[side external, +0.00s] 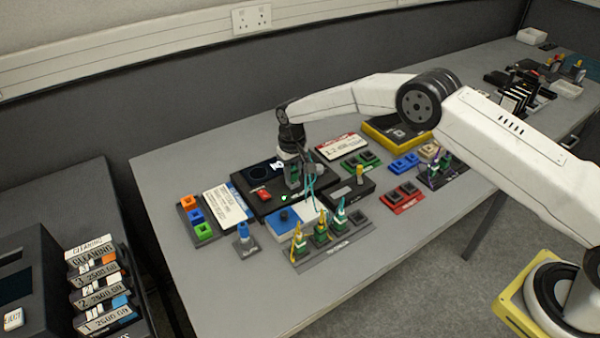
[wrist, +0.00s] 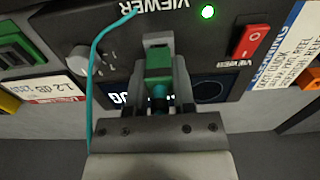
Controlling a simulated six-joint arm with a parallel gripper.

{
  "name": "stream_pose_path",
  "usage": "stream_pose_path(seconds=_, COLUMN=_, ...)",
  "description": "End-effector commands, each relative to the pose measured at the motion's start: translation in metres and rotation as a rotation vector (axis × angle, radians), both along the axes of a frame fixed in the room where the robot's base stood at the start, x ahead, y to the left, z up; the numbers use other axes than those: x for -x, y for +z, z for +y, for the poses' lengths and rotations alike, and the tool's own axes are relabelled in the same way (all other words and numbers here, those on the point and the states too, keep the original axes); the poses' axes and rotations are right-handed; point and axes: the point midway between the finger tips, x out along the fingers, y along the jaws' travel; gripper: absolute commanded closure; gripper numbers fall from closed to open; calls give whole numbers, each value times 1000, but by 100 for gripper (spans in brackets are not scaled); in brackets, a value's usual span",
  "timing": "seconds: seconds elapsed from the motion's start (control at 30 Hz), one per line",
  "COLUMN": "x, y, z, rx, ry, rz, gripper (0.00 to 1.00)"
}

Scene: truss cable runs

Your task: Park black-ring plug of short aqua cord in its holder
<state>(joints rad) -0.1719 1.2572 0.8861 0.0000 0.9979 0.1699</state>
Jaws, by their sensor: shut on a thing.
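My gripper (side external: 292,178) is over the black viewer box (side external: 272,202) and points down at it. In the wrist view its fingers (wrist: 160,100) are shut on a plug (wrist: 158,64) with a green end and a teal section behind it. A dark band shows between the fingers, partly hidden. The plug's end is at a grey fitting on the viewer; I cannot tell whether it is seated. An aqua cord (wrist: 93,75) loops beside the gripper. A dark holder rack (side external: 337,249) at the table's front holds several plugs with yellow or teal cords.
The viewer has a red switch (wrist: 250,40) and a lit green lamp (wrist: 208,12). A blue-and-white box (side external: 290,222) and a black box with a yellow plug (side external: 360,174) stand nearby. Red (side external: 402,200) and blue (side external: 404,163) holders lie right.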

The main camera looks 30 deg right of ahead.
Motion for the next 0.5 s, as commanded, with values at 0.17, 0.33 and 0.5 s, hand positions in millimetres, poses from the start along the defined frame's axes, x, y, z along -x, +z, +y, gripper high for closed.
stream_pose_path(seconds=0.17, x=0, y=7, z=0, rx=0, ry=0, rz=0, gripper=100)
stream_pose_path(seconds=0.33, x=0, y=13, z=0, rx=0, ry=0, rz=1, gripper=100)
stream_pose_path(seconds=0.5, x=0, y=19, z=0, rx=0, ry=0, rz=0, gripper=100)
